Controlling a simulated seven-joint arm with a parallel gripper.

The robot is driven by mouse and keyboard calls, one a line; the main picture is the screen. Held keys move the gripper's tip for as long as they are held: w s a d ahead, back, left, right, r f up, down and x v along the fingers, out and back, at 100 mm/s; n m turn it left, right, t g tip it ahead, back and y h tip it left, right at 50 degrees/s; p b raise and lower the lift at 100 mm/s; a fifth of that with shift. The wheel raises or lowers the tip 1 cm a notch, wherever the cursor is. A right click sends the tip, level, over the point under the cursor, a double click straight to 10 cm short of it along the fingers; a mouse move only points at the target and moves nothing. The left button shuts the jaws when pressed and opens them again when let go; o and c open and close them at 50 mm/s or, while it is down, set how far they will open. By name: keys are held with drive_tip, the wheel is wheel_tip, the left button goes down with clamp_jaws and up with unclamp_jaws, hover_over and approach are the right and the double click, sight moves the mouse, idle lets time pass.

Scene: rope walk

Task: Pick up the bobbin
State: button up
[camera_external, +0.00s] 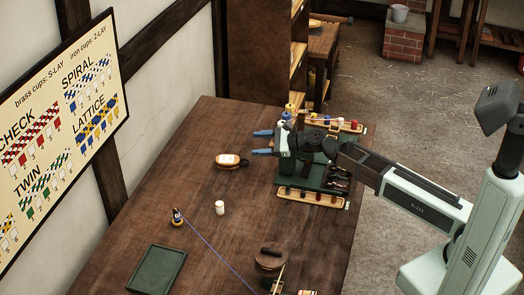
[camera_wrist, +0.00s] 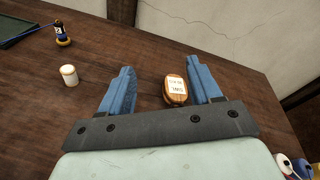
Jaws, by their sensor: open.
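A small bobbin-like piece with blue thread (camera_external: 177,217) stands on the table at the left, and a blue line runs from it toward the front. It also shows at the upper left of the wrist view (camera_wrist: 62,35). A white cylinder (camera_external: 220,208) stands to its right, also in the wrist view (camera_wrist: 69,75). I cannot tell for sure which piece is the bobbin. My gripper (camera_external: 262,142) has blue fingers spread apart, empty, above the table. In the wrist view a labelled wooden piece (camera_wrist: 175,91) appears between the fingers, beyond them on the table.
The labelled wooden piece (camera_external: 230,160) lies on the brown table (camera_external: 180,170). Racks with coloured spools (camera_external: 312,198) and a green stand are under and beside my arm. A green tray (camera_external: 158,268) lies front left, a brown pot (camera_external: 270,262) at the front. The table's middle is mostly clear.

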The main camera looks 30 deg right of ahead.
drive_tip(key=s+a+f+g, duration=0.1)
drive_tip(key=s+a+f, duration=0.1)
drive_tip(key=s+f, duration=0.1)
drive_tip(key=s+a+f+m+g, duration=0.1)
drive_tip(key=s+a+f, duration=0.2)
drive_tip(key=s, duration=0.2)
drive_tip(key=s+a+f+m+g, duration=0.1)
drive_tip(key=s+a+f+g, duration=0.1)
drive_tip(key=s+a+f, duration=0.1)
drive_tip(key=shift+s+a+f, duration=0.1)
drive_tip(key=shift+s+f, duration=0.15)
drive_tip(key=shift+s, duration=0.15)
drive_tip(key=shift+a+f, duration=0.2)
approach(220, 205)
drive_tip(key=w+a+f, duration=0.2)
drive_tip(key=w+a, duration=0.1)
drive_tip(key=shift+w+a+f, duration=0.15)
drive_tip(key=shift+a+f, duration=0.05)
drive_tip(key=shift+f, duration=0.2)
drive_tip(key=shift+s+x, duration=0.15)
drive_tip(key=shift+x, duration=1.25)
drive_tip(key=shift+s+x, duration=0.15)
drive_tip(key=shift+x, duration=1.25)
drive_tip(key=shift+f, duration=0.1)
drive_tip(key=shift+c, duration=0.4)
drive_tip(key=c, duration=0.9)
drive_tip(key=shift+c, duration=0.2)
